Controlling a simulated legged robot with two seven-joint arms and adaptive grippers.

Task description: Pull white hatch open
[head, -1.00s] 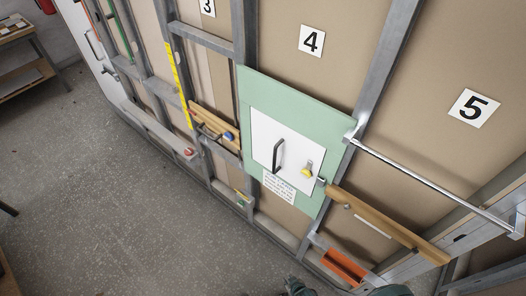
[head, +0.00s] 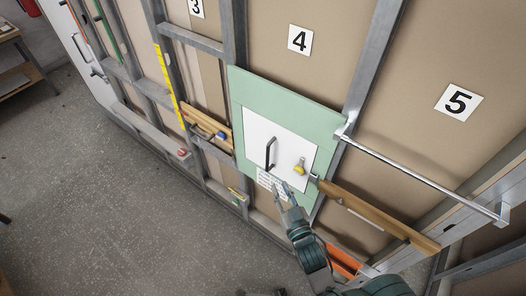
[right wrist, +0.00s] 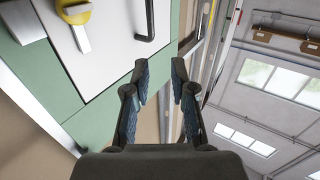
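The white hatch (head: 285,140) is set in a green panel (head: 322,118) on the framed wall and looks closed. A dark bar handle (head: 270,153) is on its left part, and a yellow-and-metal latch (head: 299,168) is on its right part. My right gripper (head: 281,191) is in front of the panel's lower edge, below the handle. In the right wrist view my right gripper (right wrist: 160,75) has its fingers apart with nothing between them. The handle (right wrist: 148,20) and the yellow latch (right wrist: 76,14) show beyond and to the left of the fingers. My left gripper is not in view.
A chrome rail (head: 425,176) and a wooden board (head: 375,213) are to the right of the hatch. A wooden ledge with small items (head: 209,130) is to its left. An orange piece (head: 342,262) lies low in the frame. The grey floor (head: 110,200) at left is mostly clear.

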